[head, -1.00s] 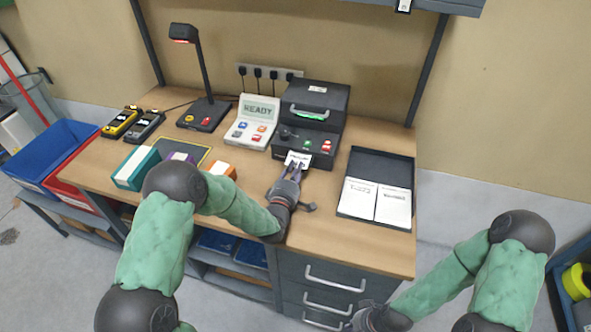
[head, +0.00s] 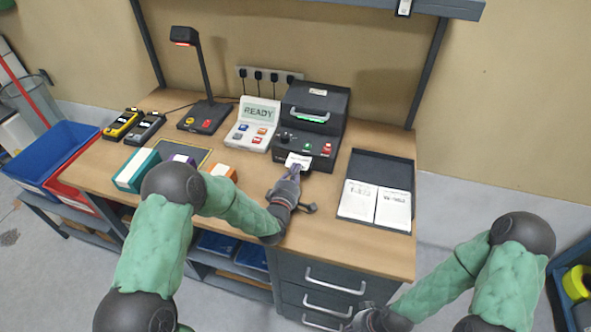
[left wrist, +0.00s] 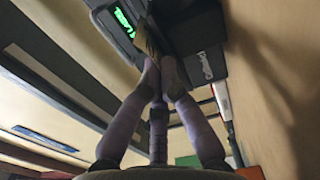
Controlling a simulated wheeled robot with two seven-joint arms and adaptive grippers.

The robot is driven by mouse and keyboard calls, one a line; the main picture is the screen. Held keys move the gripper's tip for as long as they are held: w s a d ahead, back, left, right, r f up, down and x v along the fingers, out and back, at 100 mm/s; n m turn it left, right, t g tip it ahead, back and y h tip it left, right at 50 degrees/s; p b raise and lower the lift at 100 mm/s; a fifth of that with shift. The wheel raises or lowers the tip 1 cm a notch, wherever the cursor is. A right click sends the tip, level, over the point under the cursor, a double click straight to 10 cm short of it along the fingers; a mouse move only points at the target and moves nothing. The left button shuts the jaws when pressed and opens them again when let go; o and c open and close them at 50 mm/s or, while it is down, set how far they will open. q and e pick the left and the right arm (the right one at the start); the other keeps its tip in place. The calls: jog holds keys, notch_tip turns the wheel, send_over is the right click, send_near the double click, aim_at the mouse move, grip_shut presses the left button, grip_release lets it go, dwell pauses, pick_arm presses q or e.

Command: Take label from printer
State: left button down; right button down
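The printer (head: 310,125) is a dark box with a green-lit slot at the back of the bench. A small white label (head: 298,160) sticks out of its front. My left gripper (head: 294,172) is at the label's near edge, its fingers drawn together on it. In the left wrist view the fingers (left wrist: 160,68) converge near the label (left wrist: 147,42), which shows dim and tan; the exact contact is partly hidden. My right gripper (head: 372,320) is low at the bottom edge, in front of the drawers, and its fingers are not clear.
A control box reading READY (head: 254,122) stands left of the printer. A dark tray (head: 384,167) with two white cards lies right of it. A scanner stand (head: 205,112), handheld devices (head: 133,127) and small boxes (head: 137,168) are on the left.

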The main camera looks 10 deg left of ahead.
pick_arm(q)
jog(key=shift+r, duration=0.9)
jog(key=shift+f, duration=0.1)
jog(key=s+r+p, duration=0.4)
jog(key=s+r, duration=0.1)
jog(key=s, duration=0.9)
jog(key=shift+a, duration=0.25)
jog(key=shift+w, duration=0.1)
